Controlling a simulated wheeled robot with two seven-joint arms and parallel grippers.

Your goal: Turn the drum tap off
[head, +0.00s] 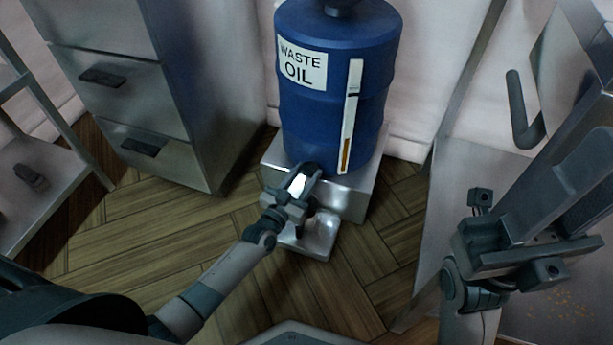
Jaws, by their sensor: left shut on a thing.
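The blue drum (330,95), labelled WASTE OIL, stands upright on a metal stand (352,192). My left gripper (306,178) is at the drum's lower front and is shut on the drum tap. The gripper covers the tap, so I cannot make out the position of its handle. A small metal drip tray (322,236) is on the floor below the gripper. My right gripper (572,175) is at the right, close to the camera and away from the drum.
A sight gauge (350,115) with brown at its bottom runs up the drum's front. A metal drawer cabinet (205,100) stands left of the drum. A shelf rack (45,175) is at far left. A metal unit (455,200) is at right. Wooden floor (150,220) is clear at left.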

